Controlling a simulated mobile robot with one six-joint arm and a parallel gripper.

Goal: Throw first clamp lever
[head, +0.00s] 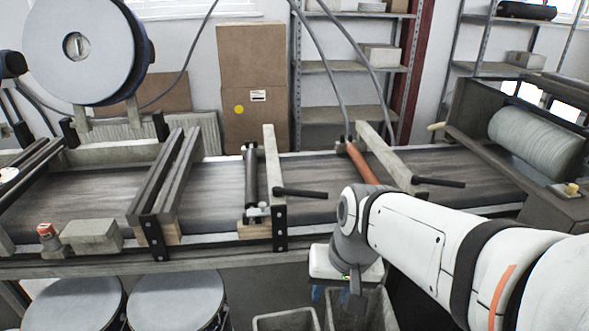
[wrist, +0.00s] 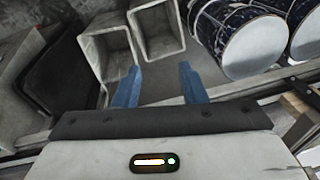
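Two black clamp levers stand out over the conveyor belt (head: 90,203) in the head view. One lever (head: 300,192) is at the middle crossbar, and the other lever (head: 438,181) is at the crossbar farther right. Both lie roughly level, pointing right. My gripper (head: 331,294) hangs in front of the conveyor's near edge, below and to the right of the middle lever and apart from both levers. In the wrist view my gripper (wrist: 158,84) has its two blue fingers apart with nothing between them.
Open grey bins (wrist: 107,65) and drums (wrist: 254,48) stand below my gripper. An orange roller (head: 362,163) and a dark roller (head: 251,177) cross the belt beside the crossbars. A large round reel (head: 78,75) stands at the left, and a wound roll (head: 535,140) at the right.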

